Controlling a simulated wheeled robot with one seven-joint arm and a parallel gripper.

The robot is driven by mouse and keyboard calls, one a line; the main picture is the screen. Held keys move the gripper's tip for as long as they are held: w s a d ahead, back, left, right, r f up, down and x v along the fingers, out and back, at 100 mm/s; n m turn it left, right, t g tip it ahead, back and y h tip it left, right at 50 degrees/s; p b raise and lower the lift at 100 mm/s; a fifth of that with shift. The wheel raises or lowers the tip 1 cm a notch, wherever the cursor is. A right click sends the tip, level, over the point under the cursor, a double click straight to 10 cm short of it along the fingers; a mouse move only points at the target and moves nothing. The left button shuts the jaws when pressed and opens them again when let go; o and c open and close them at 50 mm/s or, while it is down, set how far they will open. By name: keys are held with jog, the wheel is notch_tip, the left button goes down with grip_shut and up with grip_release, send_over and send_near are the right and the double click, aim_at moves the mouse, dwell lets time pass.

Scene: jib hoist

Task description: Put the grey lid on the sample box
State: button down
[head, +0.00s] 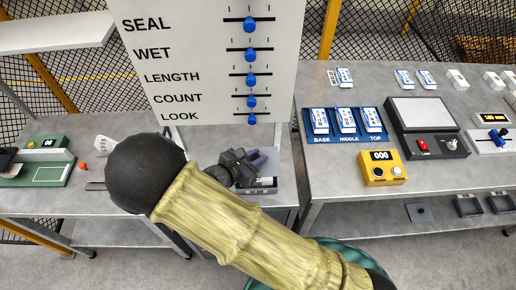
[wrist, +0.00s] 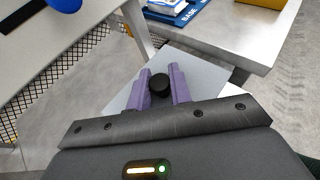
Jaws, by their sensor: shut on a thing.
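My gripper (wrist: 160,84) has purple fingers, shut on the round black knob (wrist: 159,82) of the grey lid. The lid (wrist: 204,70) is a flat light-grey plate below the fingers in the wrist view; it hides what lies under it. In the head view my gripper (head: 256,160) is low over the lower middle bench, partly behind my arm. A small grey box-like thing with a dark front (head: 262,188), perhaps the sample box, shows just under it. I cannot tell whether lid and box touch.
A white board (head: 205,60) with blue sliders stands behind my gripper. The right bench holds a blue tray (head: 345,137) of packs, a yellow counter box (head: 383,168) and a dark-framed device (head: 425,125). A green device (head: 40,165) sits at left. The right bench's edge is close to the lid.

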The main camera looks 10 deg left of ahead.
jog(key=shift+s+r, duration=0.1)
jog(key=shift+s, duration=0.1)
jog(key=shift+f+b, duration=2.4)
jog(key=shift+f, duration=0.7)
jog(key=shift+w, duration=0.2)
jog(key=shift+s+a, duration=0.1)
jog(key=shift+s, duration=0.25)
jog(key=shift+w+f, duration=0.15)
jog(key=shift+f, duration=0.15)
